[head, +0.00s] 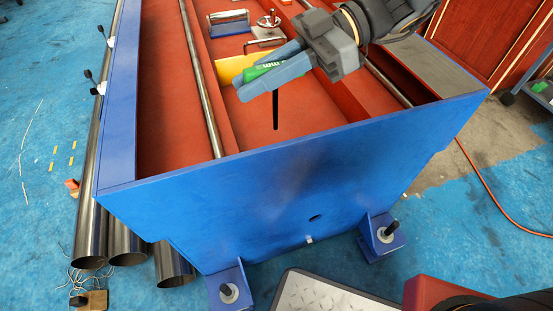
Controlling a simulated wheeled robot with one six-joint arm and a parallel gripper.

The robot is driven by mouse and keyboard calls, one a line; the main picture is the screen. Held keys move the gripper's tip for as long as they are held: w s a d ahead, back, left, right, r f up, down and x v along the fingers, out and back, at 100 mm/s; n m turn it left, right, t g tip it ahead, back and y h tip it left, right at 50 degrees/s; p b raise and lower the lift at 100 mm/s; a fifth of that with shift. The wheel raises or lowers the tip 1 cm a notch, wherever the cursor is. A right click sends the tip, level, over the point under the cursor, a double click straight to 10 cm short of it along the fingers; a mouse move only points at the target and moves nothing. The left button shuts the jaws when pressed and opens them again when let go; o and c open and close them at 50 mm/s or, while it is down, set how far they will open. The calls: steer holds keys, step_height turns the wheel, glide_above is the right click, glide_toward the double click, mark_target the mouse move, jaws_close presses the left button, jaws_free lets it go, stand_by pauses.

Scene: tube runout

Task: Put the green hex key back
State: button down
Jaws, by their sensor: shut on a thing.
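The green hex key (262,70) is held between the two blue-grey fingers of my gripper (256,76). Its green handle shows between the fingers with pale lettering on it. Its thin black shaft (276,112) points down, over the red interior of the blue machine bed. The fingers hide part of the handle. The gripper is above the bed, behind its near blue end wall (225,190). The shaft's tip appears to be free, though I cannot tell its exact height above the red floor.
A yellow piece (232,67) lies just behind the gripper. A silver block (228,22) and a round metal knob (268,20) sit farther back. A long steel rod (202,85) runs along the bed. The end wall has a small dark hole (315,218). Steel tubes (92,235) lie at left.

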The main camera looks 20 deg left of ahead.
step_height(320, 180, down, 10)
steer(key=b, duration=0.2)
steer(key=shift+f, duration=0.35)
steer(key=c, duration=1.7)
jaws_free()
steer(key=shift+b, duration=0.3)
steer(key=p+v, duration=0.2)
steer(key=v, duration=1)
steer(key=shift+r, duration=0.2)
